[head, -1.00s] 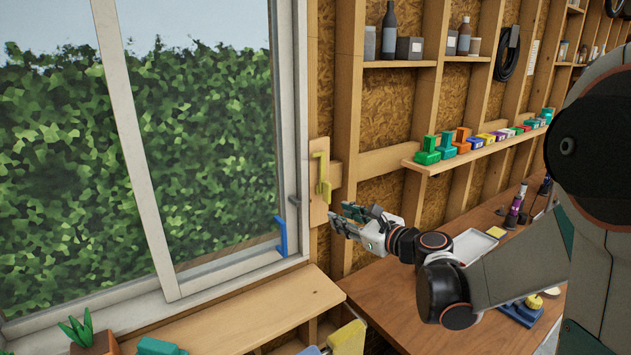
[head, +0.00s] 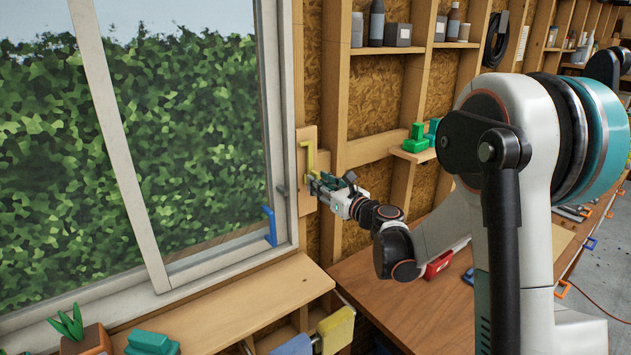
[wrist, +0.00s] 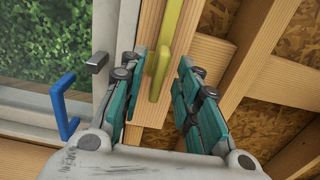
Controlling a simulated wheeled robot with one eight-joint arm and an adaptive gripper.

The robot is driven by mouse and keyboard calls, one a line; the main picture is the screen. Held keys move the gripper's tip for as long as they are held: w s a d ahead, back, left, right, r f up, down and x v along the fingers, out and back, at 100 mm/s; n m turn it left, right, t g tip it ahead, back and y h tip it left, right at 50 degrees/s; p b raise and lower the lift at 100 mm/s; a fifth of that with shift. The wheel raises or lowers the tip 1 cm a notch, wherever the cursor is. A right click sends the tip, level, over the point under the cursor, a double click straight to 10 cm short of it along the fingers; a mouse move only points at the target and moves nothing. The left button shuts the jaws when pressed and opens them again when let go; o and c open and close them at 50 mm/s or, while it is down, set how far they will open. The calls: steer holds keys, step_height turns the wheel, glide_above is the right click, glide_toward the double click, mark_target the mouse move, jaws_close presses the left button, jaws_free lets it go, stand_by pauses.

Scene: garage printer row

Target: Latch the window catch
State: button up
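The yellow catch (head: 308,158) is a bent bar on a wooden plate beside the window frame. Its longer part hangs down. My gripper (head: 318,187) is at its lower end in the head view. In the wrist view, my gripper (wrist: 163,68) is open, with teal-padded fingers on either side of the catch's yellow bar (wrist: 165,55). I see a gap on both sides; contact is not visible. A grey peg (wrist: 97,62) sticks out of the window frame left of the fingers; it also shows in the head view (head: 281,190).
A blue handle (head: 270,225) stands on the window's lower right. Below are a wooden sill shelf (head: 250,300) with a plant pot (head: 97,341) and a teal object (head: 151,343), and a workbench (head: 350,275) to the right. Wall studs stand right of the catch.

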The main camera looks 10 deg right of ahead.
steer(key=shift+x, duration=1.35)
steer(key=shift+c, duration=0.2)
jaws_close()
